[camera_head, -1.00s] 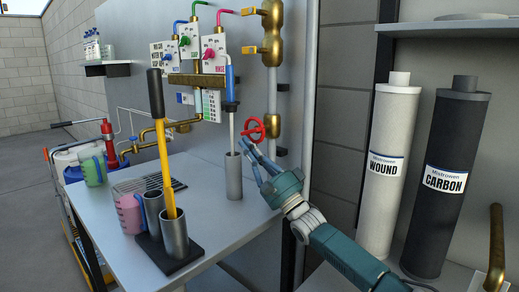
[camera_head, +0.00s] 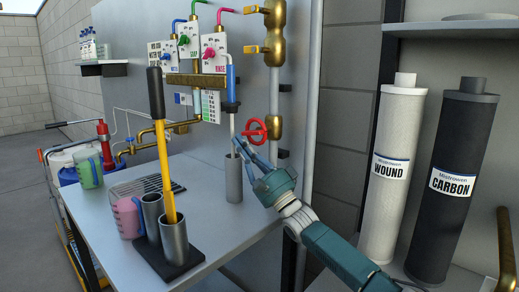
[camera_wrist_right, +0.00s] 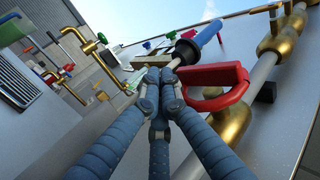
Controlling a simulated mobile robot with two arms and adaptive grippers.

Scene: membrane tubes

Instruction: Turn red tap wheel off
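The red tap wheel (camera_head: 263,128) sits on the brass valve of the vertical pipe at the back panel. My right gripper (camera_head: 240,144) reaches up from the lower right, with its blue fingertips just left of and below the wheel. In the right wrist view the gripper's three fingers (camera_wrist_right: 160,78) come together at the tips, with nothing seen between them. The wheel (camera_wrist_right: 214,76) shows there just right of the fingertips, close to them; whether they touch is unclear. My left gripper is not in view.
A blue-handled tool (camera_head: 231,80) hangs above a grey cup (camera_head: 233,178) beside the fingers. A yellow-shafted tool (camera_head: 165,165) stands in a metal holder on the grey table (camera_head: 235,225). WOUND (camera_head: 392,190) and CARBON (camera_head: 452,200) cylinders stand on the right.

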